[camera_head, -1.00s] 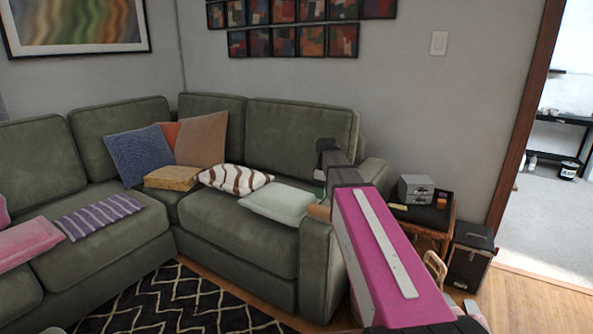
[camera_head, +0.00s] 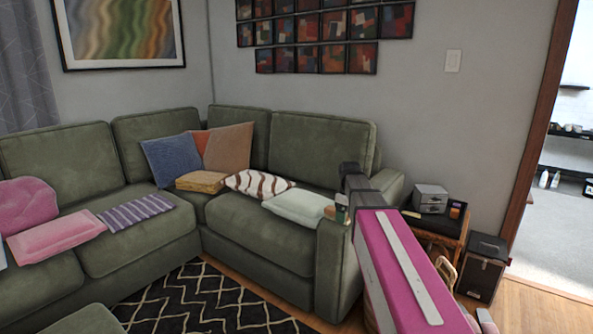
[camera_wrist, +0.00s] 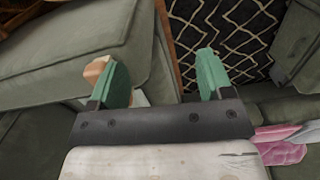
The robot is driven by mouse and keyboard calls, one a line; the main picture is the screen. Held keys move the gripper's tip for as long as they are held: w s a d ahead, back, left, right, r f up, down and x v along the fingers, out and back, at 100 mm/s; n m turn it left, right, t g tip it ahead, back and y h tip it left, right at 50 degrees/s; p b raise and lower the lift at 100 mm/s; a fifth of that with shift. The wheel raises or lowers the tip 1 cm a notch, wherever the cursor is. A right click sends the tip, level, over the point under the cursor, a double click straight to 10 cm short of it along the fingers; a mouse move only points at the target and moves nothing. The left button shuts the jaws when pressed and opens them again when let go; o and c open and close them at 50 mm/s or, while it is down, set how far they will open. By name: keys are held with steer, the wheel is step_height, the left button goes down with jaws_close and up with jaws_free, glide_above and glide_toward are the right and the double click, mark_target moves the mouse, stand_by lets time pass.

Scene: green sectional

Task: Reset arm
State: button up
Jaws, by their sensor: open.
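My arm, with a magenta link, reaches forward at the lower right of the head view. My gripper shows in the wrist view (camera_wrist: 163,80), with two green fingers spread apart and nothing between them. In the head view my gripper (camera_head: 342,208) is small and partly hidden by my arm, close to the right armrest of the green sectional (camera_head: 330,270). A tan item (camera_wrist: 95,70) shows behind the left finger in the wrist view, and I cannot tell what it is.
Cushions lie along the sectional, including a pale green one (camera_head: 296,205) near the armrest. A side table (camera_head: 432,228) with a grey box (camera_head: 430,198) and a black case (camera_head: 481,267) stand to the right. A patterned black rug (camera_head: 195,300) covers the floor in front.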

steer(key=s+f+m, duration=1)
steer(key=s+f, duration=0.9)
steer(key=shift+s+f, duration=0.35)
steer(key=shift+s, duration=0.05)
steer(key=shift+o, duration=0.4)
